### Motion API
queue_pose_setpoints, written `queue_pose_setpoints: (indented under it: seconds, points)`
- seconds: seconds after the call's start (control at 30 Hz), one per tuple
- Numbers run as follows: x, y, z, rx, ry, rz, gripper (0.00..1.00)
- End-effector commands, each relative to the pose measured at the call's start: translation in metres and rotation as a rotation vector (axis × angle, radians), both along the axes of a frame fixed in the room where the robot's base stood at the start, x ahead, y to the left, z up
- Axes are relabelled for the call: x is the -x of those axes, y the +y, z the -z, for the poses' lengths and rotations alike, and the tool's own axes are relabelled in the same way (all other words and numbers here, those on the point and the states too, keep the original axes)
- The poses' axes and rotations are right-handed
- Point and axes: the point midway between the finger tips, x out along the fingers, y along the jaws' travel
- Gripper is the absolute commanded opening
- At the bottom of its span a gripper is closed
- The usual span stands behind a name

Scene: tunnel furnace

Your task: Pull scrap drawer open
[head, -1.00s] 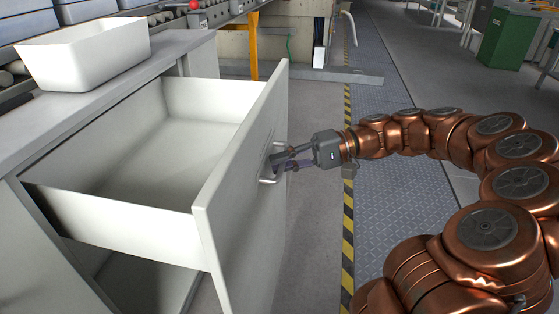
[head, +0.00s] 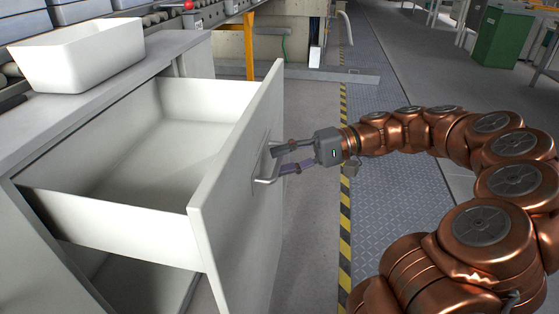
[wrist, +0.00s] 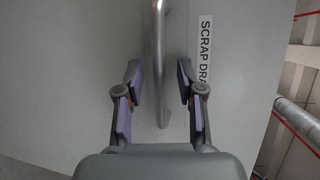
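The scrap drawer (head: 238,185) stands far out of the white cabinet, and its inside is empty. Its front carries a metal bar handle (head: 266,178) and, in the wrist view, a label reading "SCRAP DRA" (wrist: 206,50), partly cut off. My gripper (head: 281,158) is at the handle, to the right of the drawer front. In the wrist view my gripper (wrist: 160,80) is open, its two purple-padded fingers apart on either side of the handle (wrist: 160,60). Neither finger visibly touches the bar.
A white bin (head: 80,55) stands on the cabinet top (head: 90,105). A roller conveyor (head: 130,28) with a red knob is behind. Clear floor (head: 312,215) lies right of the drawer, with a yellow-black striped line (head: 345,225) beyond it. A green cabinet (head: 503,38) is far right.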

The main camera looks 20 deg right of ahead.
Motion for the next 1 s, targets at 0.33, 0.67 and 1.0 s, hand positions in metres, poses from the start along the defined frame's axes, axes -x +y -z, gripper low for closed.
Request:
queue_pose_setpoints:
  seconds: [0.33, 0.67, 1.0]
  points:
    - [0.006, -0.052, -0.008, 0.002, -0.001, 0.005, 0.38]
    - [0.011, -0.090, -0.016, 0.002, -0.001, 0.006, 0.38]
    - [0.014, -0.104, -0.019, 0.001, -0.001, 0.003, 0.38]
